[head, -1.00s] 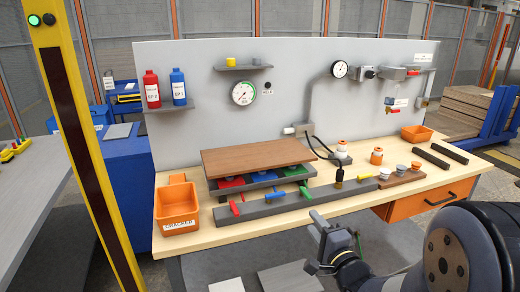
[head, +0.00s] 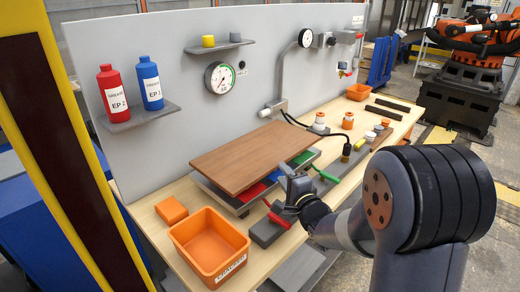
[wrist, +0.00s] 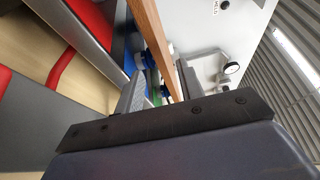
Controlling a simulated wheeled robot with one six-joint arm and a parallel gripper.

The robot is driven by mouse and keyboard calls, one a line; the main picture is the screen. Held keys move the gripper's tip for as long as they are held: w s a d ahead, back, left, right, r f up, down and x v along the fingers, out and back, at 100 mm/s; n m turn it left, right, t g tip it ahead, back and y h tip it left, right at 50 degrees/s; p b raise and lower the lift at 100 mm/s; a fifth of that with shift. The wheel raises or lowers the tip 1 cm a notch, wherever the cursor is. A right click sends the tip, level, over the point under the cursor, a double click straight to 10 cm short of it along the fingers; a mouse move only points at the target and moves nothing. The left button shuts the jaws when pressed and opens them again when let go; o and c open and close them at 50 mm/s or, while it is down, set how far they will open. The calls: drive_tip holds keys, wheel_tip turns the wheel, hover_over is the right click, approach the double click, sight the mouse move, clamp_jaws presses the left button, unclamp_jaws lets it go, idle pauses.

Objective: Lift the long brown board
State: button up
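My gripper (head: 292,182) is at the board's near right side in the head view, partly hidden by my own wrist. In the wrist view my gripper (wrist: 160,88) is open, its two grey fingers apart. The board's edge (wrist: 155,40) runs between the fingers in the picture, nearer the right one. I cannot tell whether either finger touches it. The board looks level.
Red, blue and green items show under the board. An orange bin (head: 209,246) and an orange block (head: 171,210) stand left of it. A dark bar with a red handle (head: 270,230) lies in front. The grey panel (head: 150,50) rises behind.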

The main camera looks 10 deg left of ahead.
sight(277, 168)
drive_tip(key=x, duration=0.3)
drive_tip(key=shift+w+a, duration=0.15)
drive_tip(key=shift+a, duration=0.15)
clamp_jaws()
drive_tip(key=shift+r, duration=0.25)
